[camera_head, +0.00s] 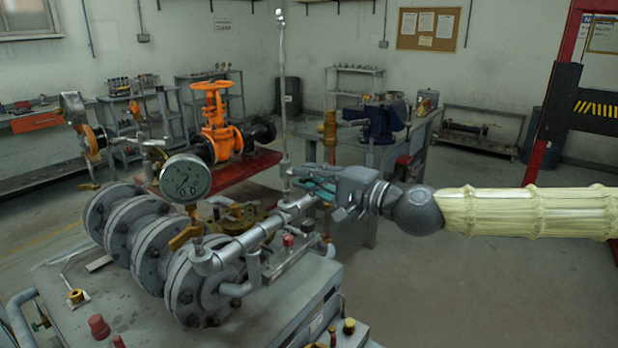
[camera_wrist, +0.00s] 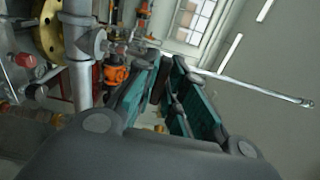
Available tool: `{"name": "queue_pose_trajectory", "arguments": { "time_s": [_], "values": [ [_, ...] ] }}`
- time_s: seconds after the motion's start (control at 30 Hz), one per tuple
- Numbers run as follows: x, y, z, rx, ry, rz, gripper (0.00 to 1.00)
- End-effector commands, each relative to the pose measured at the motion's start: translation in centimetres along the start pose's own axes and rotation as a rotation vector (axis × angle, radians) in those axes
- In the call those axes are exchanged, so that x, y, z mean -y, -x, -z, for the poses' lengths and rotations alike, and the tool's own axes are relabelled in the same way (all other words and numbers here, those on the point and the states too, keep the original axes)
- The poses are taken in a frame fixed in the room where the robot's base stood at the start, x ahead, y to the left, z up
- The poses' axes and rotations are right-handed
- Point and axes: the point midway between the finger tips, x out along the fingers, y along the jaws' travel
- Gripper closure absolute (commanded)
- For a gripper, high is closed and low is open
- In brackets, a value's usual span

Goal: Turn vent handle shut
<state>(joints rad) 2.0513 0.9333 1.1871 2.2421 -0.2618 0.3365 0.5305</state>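A long thin metal rod (camera_head: 283,95) with a small round tip stands upright from a fitting on the grey pipe. I take it for the vent handle. In the wrist view the rod (camera_wrist: 250,88) runs from the pipe fitting past my fingertips to the right. My gripper (camera_head: 308,188) is beside the rod's lower end, at the pipe's right end. In the wrist view its teal-padded fingers (camera_wrist: 167,72) are apart, with a gap between them and nothing visibly clamped. Whether the fingertips touch the rod or fitting cannot be told.
A pressure gauge (camera_head: 186,178) and large grey flanges (camera_head: 195,288) stand on the grey bench (camera_head: 110,318) at left. An orange gate valve (camera_head: 217,125) sits on a red stand behind. A workbench with a blue vise (camera_head: 379,120) is farther back. Floor at right is clear.

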Motion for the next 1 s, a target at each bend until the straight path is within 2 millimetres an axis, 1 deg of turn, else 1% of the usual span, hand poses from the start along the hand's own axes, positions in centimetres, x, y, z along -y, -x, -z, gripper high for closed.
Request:
{"name": "queue_pose_trajectory", "arguments": {
  "time_s": [0.03, 0.07, 0.37, 0.53, 0.67, 1.0],
  "values": [
    [0.0, 0.0, 0.0, 0.000, 0.000, 0.000, 0.75],
    [0.0, 0.0, 0.0, 0.000, 0.001, 0.000, 0.69],
    [0.0, 0.0, -0.1, 0.002, 0.001, -0.001, 0.69],
    [0.0, 0.7, 0.0, 0.001, 0.001, 0.000, 0.69],
    [0.0, 1.9, 0.0, -0.001, 0.001, 0.000, 0.69],
    [0.0, 6.2, 0.0, 0.000, 0.001, 0.001, 0.69]
  ]
}}
